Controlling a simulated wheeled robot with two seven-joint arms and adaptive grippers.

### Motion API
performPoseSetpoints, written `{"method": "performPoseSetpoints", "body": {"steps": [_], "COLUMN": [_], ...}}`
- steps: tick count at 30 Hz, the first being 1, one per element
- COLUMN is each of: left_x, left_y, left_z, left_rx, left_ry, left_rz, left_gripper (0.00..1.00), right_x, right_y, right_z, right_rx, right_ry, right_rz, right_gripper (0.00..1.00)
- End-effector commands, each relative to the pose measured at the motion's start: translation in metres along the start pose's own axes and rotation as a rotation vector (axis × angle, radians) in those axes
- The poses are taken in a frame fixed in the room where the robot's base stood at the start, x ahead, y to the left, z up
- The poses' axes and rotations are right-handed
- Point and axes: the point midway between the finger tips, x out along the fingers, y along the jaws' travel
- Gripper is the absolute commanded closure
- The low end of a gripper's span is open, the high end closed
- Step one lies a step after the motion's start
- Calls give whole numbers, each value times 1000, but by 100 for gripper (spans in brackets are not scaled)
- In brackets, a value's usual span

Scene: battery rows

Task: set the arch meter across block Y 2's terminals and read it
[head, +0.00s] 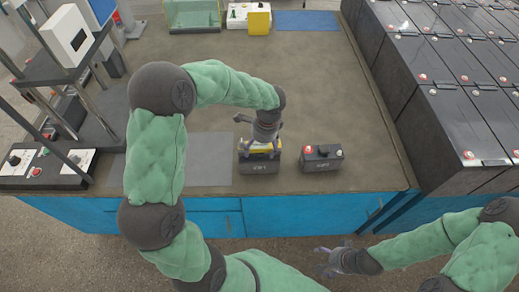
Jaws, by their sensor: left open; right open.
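A yellow piece that looks like the arch meter (262,149) sits across the top of a dark block (259,167) near the bench's front edge. My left gripper (261,138) is directly above it, its open fingers around or just over the yellow piece; the contact is hidden. A second dark block (322,163) stands to the right, with a red and a dark terminal on top. The labels on both block fronts are too small to read surely, so I cannot tell which is Y 2. Any meter reading is hidden. My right gripper (323,262) is open and empty, in front of the bench.
A grey mat (209,160) lies left of the blocks. Rows of dark batteries (455,120) stand at the right. A green-edged clear tray (193,14), a yellow box (259,19) and a blue mat (307,20) are at the back. The bench middle is clear.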

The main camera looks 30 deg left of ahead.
Motion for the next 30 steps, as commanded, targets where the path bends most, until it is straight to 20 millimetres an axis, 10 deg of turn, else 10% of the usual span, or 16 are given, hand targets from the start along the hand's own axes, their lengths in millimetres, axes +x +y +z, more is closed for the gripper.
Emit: {"method": "performPoseSetpoints", "body": {"steps": [30], "left_x": [4], "left_y": [0], "left_z": [-1], "left_rx": [1], "left_ry": [0], "left_rz": [0], "left_gripper": [16], "right_x": [-1], "right_y": [0], "right_z": [0], "right_rx": [0], "right_ry": [0], "right_rz": [0], "right_gripper": [17]}}
